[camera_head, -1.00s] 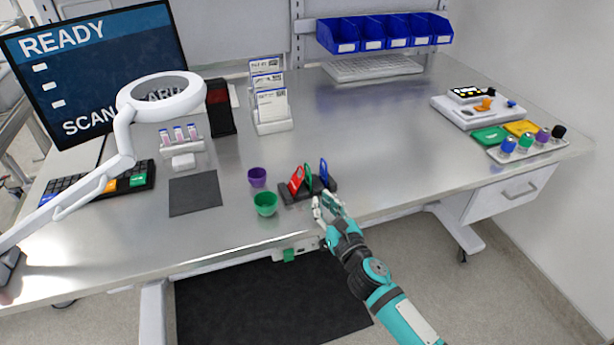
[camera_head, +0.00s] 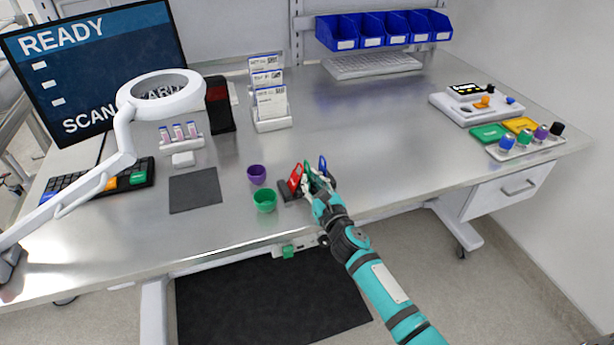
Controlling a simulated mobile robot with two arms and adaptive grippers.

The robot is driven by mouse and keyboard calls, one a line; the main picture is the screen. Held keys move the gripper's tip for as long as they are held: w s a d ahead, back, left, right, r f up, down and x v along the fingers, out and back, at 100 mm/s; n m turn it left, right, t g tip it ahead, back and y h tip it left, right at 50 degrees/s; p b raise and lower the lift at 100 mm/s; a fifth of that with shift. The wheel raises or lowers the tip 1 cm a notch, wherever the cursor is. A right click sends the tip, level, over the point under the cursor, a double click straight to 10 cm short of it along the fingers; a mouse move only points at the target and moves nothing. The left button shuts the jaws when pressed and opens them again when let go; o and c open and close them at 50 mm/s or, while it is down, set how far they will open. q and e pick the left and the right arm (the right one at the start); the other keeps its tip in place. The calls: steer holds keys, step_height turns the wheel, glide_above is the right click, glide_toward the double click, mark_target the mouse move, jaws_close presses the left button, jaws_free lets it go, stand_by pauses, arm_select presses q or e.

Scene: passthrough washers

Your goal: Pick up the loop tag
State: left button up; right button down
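A small black holder (camera_head: 287,193) stands near the table's front edge with upright coloured tags in it. A red tag (camera_head: 295,177) is at its left and a blue tag (camera_head: 322,164) at its right. I cannot tell which one is the loop tag. My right gripper (camera_head: 314,177) is at the holder, between the red and blue tags, with its fingers over the place of the green tag. The green tag is mostly hidden by the fingers. Whether they are closed on it is too small to tell. My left gripper is not in view.
A purple cup (camera_head: 257,174) and a green cup (camera_head: 265,201) stand just left of the holder. A white card rack (camera_head: 272,124) is behind. A magnifier lamp (camera_head: 160,93) hangs at the left. The table (camera_head: 400,130) is clear right of the holder.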

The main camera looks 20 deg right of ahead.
steer(key=shift+r, duration=0.1)
stand_by(0.3)
steer(key=shift+r, duration=0.2)
steer(key=s+d+b, duration=0.1)
steer(key=s+b, duration=0.1)
steer(key=s, duration=1.6)
steer(key=shift+d, duration=0.3)
